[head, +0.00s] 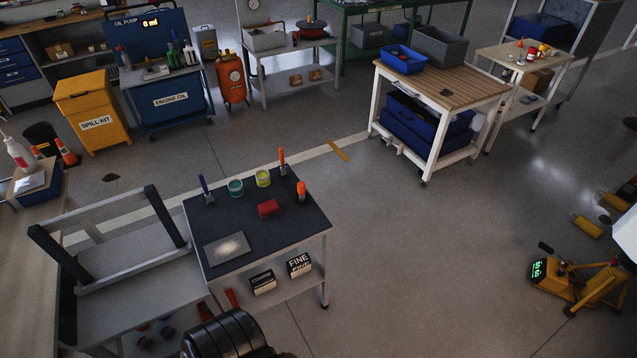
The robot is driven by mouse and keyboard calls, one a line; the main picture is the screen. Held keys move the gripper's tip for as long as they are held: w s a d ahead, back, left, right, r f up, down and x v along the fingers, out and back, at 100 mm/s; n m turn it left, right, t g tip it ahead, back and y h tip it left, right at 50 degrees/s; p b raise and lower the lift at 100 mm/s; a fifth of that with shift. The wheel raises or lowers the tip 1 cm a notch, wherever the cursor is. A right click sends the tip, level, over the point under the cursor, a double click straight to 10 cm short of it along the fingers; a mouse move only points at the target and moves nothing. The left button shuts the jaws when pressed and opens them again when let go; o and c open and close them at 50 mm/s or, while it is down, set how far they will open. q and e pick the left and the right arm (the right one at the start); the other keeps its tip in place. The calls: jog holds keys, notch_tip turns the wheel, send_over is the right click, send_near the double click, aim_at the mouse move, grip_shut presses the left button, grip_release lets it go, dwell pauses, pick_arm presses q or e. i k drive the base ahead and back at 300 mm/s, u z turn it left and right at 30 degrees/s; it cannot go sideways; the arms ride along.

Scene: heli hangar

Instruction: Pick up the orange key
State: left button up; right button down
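No thing can be clearly read as a key at this distance. On the dark-topped workbench (232,195), a slim upright orange-handled item (282,158) stands at the back edge. A second, shorter orange-topped item (301,190) stands near the right edge. I cannot tell whether either is the orange key. A purple-handled item (205,188), a teal tin (236,187), a yellow tin (263,178) and a red block (269,208) share the top. Neither of my grippers can be made out. A dark rounded part at the bottom edge hides a bit of the bench's lower front.
A grey plate (227,248) lies at the bench's front left. Two labelled boxes (262,281) (299,264) sit on its lower shelf. A grey frame stand (120,240) adjoins on the left. A yellow jack (575,280) stands right. Floor between bench and wooden-topped cart (445,88) is mostly clear.

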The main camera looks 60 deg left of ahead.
aim_at(301, 186)
jog(key=u, duration=0.4)
jog(key=i, duration=0.9)
jog(key=u, duration=0.65)
